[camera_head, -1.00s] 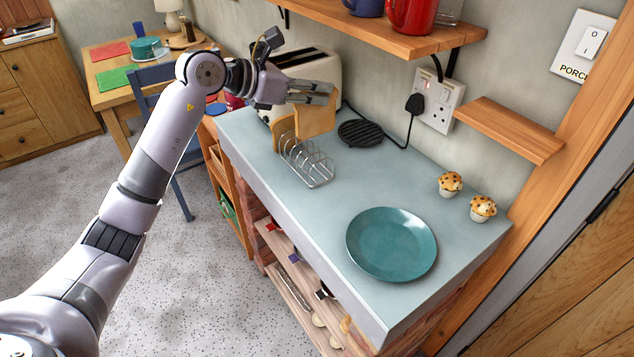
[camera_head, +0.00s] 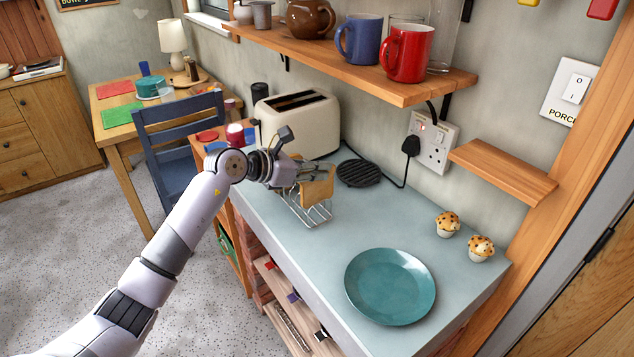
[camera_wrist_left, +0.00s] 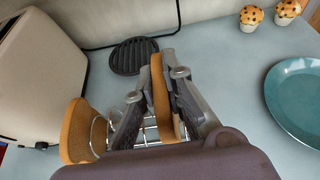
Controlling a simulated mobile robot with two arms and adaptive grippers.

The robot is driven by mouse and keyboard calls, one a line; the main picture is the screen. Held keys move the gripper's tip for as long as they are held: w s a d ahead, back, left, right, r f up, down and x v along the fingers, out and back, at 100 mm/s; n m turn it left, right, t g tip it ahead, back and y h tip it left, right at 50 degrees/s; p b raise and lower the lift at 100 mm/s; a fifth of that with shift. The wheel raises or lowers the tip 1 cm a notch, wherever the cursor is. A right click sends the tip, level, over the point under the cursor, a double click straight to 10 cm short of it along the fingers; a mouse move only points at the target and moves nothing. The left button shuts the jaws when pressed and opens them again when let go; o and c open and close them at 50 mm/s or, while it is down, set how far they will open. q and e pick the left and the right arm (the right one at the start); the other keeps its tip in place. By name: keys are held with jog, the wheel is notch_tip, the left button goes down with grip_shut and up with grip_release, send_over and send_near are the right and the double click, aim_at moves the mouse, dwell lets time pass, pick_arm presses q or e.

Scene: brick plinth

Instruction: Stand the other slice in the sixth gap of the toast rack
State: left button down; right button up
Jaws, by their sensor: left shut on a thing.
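My left gripper (camera_head: 304,178) is shut on a slice of toast (camera_head: 318,188) above the wire toast rack (camera_head: 308,216). In the left wrist view this held slice (camera_wrist_left: 160,98) is upright, edge-on between the two fingers (camera_wrist_left: 160,110). A second slice (camera_wrist_left: 77,132) stands at the rack's end nearest the toaster, to the left in the wrist view. In the head view my gripper hides that second slice and part of the rack. I cannot tell whether the held slice's lower edge is between the wires or just above them. My right gripper is in neither view.
The cream toaster (camera_head: 300,122) stands behind the rack. A black round trivet (camera_head: 358,173) and cable lie beyond it. A teal plate (camera_head: 390,287) and two muffins (camera_head: 447,223) are to the right. A wooden shelf (camera_head: 390,80) with mugs hangs above. The mid-counter is clear.

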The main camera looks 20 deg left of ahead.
aim_at(333, 184)
pick_arm(q)
jog(key=shift+f, duration=0.3)
notch_tip(333, 184, down, 4)
jog(key=shift+f+p, duration=0.2)
jog(key=shift+p, duration=0.1)
jog(key=shift+f, duration=0.1)
jog(key=c, duration=1.7)
grip_release()
jog(key=shift+r, duration=0.2)
